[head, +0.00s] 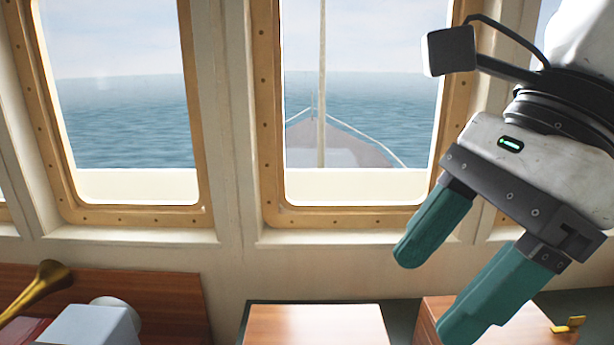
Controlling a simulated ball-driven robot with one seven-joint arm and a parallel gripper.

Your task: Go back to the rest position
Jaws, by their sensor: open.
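My gripper (435,290) is at the right side of the head view, raised in front of the windows and pointing down and to the left. Its two teal fingers are spread apart, with nothing between them. The gripper is open and empty. The lower finger overlaps a wooden box in the picture; whether it touches the box cannot be told.
Wooden boxes (315,325) stand along the bottom, one with a brass piece (569,325) at the right. A brass horn-shaped thing (38,288) and a pale grey block (92,325) are at lower left. Framed windows (275,110) fill the back wall.

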